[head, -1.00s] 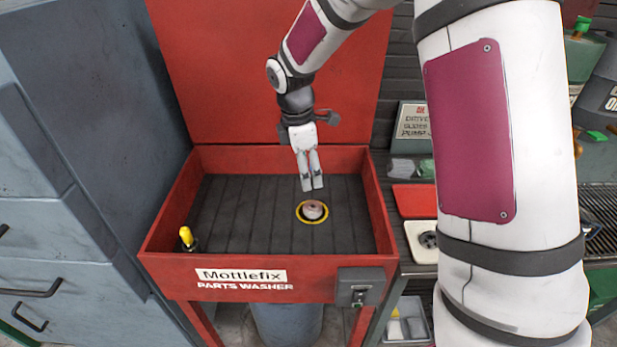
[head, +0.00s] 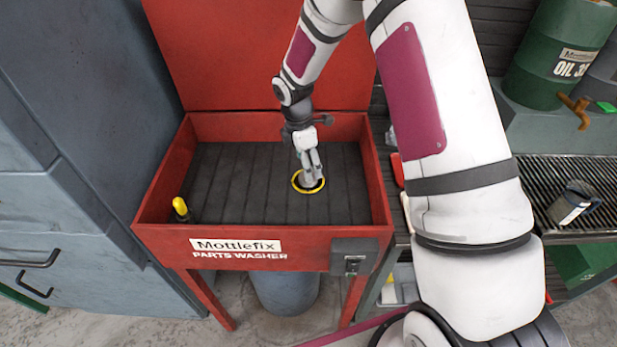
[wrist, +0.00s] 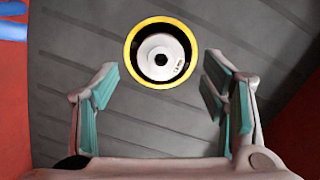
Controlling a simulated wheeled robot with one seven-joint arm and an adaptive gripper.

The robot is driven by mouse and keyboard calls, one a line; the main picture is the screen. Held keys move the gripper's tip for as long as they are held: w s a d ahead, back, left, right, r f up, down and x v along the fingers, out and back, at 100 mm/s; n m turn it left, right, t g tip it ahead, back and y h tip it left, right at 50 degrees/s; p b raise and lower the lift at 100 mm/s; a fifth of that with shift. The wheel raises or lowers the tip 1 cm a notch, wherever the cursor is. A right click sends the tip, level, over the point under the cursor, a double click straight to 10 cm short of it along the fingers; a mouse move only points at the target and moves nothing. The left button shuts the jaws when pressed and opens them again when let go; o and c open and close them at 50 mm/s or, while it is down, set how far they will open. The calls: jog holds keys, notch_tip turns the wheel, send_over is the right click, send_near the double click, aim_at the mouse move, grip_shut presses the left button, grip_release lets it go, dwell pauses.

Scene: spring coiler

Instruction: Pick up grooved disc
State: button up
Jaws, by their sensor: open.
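The grooved disc (wrist: 161,57) shows in the wrist view as a pale round piece with a dark hole at its centre. It sits inside a yellow-rimmed dark ring (wrist: 133,70) on the ribbed floor of the red parts washer. In the head view my gripper (head: 311,180) is down at the yellow ring (head: 296,187) and mostly hides the disc. In the wrist view my gripper (wrist: 162,95) is open and empty, its teal-padded fingers spread wide. The disc lies beyond the fingertips, roughly centred between them, and neither finger touches it.
The parts washer (head: 262,262) has raised red walls around its dark floor (head: 240,180). A yellow-tipped item (head: 181,208) stands in its front left corner. A grey cabinet (head: 80,120) is at left.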

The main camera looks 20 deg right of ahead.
jog(key=f, duration=0.4)
jog(key=shift+d+f, duration=0.2)
grip_shut()
